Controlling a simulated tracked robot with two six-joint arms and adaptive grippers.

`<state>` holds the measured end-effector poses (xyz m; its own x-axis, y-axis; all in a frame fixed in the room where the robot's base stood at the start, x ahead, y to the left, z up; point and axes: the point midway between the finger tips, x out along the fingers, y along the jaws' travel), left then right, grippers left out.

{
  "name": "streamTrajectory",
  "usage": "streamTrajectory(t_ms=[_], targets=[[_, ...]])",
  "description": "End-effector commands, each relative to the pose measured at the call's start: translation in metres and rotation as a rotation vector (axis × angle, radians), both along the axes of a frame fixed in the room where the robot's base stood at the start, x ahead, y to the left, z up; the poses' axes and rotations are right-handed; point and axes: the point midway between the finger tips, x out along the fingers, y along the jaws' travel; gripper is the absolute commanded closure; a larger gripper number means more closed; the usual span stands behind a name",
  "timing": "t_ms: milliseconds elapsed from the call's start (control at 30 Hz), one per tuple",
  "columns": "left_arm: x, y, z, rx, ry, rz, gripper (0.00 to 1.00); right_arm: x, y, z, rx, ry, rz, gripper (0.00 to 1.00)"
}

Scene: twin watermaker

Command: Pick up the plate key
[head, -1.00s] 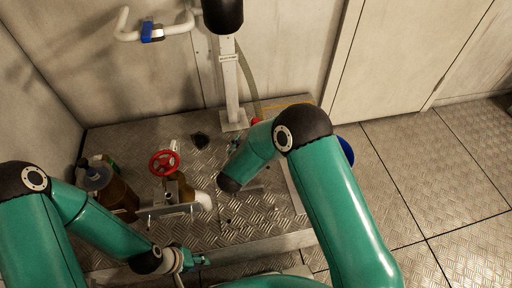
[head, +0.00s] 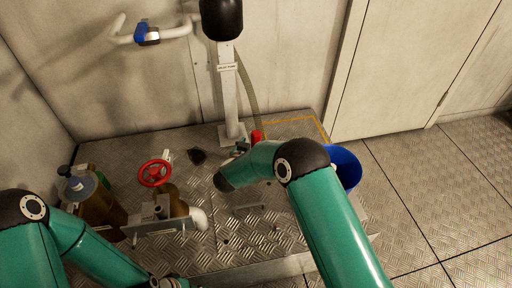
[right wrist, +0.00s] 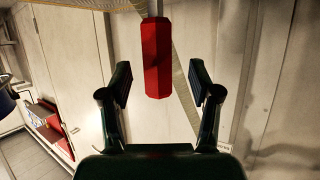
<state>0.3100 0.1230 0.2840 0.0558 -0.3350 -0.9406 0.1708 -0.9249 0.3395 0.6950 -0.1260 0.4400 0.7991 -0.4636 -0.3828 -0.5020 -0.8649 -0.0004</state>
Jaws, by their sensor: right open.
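A red six-sided handle (right wrist: 157,60), which looks like the plate key's grip, shows in the right wrist view. It also shows in the head view as a small red piece (head: 257,136) beside the white post, partly behind my right arm. In the right wrist view my right gripper (right wrist: 161,85) is open, one finger on each side of the handle, with gaps on both sides. How deep the handle lies between the fingers I cannot tell. In the head view the right gripper (head: 238,150) is small and largely hidden.
A red handwheel (head: 155,173) on a valve assembly and brown containers (head: 103,210) stand at the left. A blue bucket (head: 346,167) is right of my right arm. The white post (head: 229,90) stands by the back wall. Chequered floor (head: 430,180) is clear at the right.

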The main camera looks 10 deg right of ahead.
Motion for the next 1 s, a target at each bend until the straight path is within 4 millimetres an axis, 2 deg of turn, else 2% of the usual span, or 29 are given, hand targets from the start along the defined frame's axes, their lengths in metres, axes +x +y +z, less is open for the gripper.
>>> streamTrajectory(t_ms=[33,200,500,567,867,900,1000], targets=[[0.0,0.0,-0.01,0.0,0.0,0.0,0.6,0.006,-0.007,-0.009,0.0,-0.001,-0.004,0.38],[0.0,0.0,-0.018,0.0,0.0,0.0,0.6,0.023,-0.017,-0.016,0.0,-0.001,-0.003,0.38],[0.0,0.0,-0.018,0.0,0.0,0.0,0.6,0.027,-0.019,-0.015,-0.001,0.001,-0.001,0.38],[0.0,0.0,-0.018,0.0,0.0,0.0,0.6,0.027,-0.019,-0.015,-0.001,0.001,-0.001,0.46],[0.0,0.0,-0.018,0.0,0.0,0.0,0.6,0.027,-0.02,-0.015,0.0,0.0,-0.001,0.96],[0.0,0.0,-0.018,0.0,0.0,0.0,0.6,0.027,-0.02,-0.015,-0.001,0.0,-0.002,1.0],[0.0,0.0,-0.018,0.0,0.0,0.0,0.6,0.027,-0.02,-0.015,-0.001,0.0,-0.002,1.0]])
